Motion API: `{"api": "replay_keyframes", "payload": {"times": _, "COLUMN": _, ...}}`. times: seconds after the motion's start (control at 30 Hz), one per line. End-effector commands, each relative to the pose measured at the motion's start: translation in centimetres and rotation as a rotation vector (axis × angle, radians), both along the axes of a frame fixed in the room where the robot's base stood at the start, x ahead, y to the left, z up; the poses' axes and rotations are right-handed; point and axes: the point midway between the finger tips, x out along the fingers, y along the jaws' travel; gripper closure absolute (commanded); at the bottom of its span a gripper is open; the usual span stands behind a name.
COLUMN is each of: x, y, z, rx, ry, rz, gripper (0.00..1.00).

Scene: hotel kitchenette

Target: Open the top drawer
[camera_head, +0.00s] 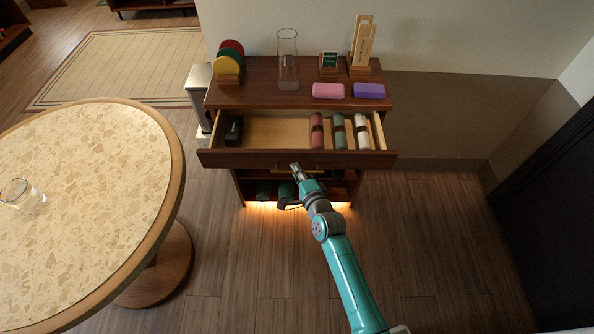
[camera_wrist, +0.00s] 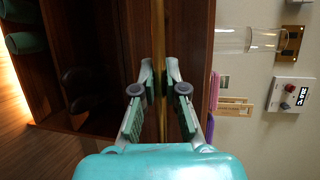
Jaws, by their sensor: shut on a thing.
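The top drawer (camera_head: 230,159) of a dark wood cabinet is pulled out, and its inside shows in the head view. It holds a dark object (camera_head: 233,130) at the left and several rolled cloths (camera_head: 339,132) at the right. My gripper (camera_head: 296,168) is at the drawer front, shut on the brass bar handle (camera_head: 322,169). In the wrist view the handle (camera_wrist: 160,30) runs between the two fingers of my gripper (camera_wrist: 160,88). The fingertips hide a part of the handle.
The cabinet top (camera_head: 262,95) bears a glass vase (camera_head: 288,62), coloured discs, pink and purple blocks and small signs. A round table (camera_head: 90,200) with a glass (camera_head: 22,196) stands at the left. A metal bin (camera_head: 199,88) is beside the cabinet. Floor at right is clear.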

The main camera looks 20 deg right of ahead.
Motion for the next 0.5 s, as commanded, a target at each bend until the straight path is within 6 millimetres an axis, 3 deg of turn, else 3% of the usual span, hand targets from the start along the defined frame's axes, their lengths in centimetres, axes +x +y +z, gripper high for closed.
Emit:
{"api": "replay_keyframes", "payload": {"times": 0.03, "x": -0.05, "y": 0.01, "z": -0.14, "rx": 0.000, "ry": 0.003, "rz": 0.000, "gripper": 1.00}}
{"api": "replay_keyframes", "payload": {"times": 0.1, "x": -0.05, "y": 0.01, "z": -0.14, "rx": 0.000, "ry": 0.003, "rz": 0.000, "gripper": 0.77}}
{"api": "replay_keyframes", "payload": {"times": 0.17, "x": -0.03, "y": 0.01, "z": -0.13, "rx": 0.000, "ry": 0.003, "rz": 0.000, "gripper": 0.63}}
{"api": "replay_keyframes", "payload": {"times": 0.5, "x": -0.17, "y": -0.01, "z": -0.03, "rx": 0.000, "ry": 0.001, "rz": 0.000, "gripper": 0.63}}
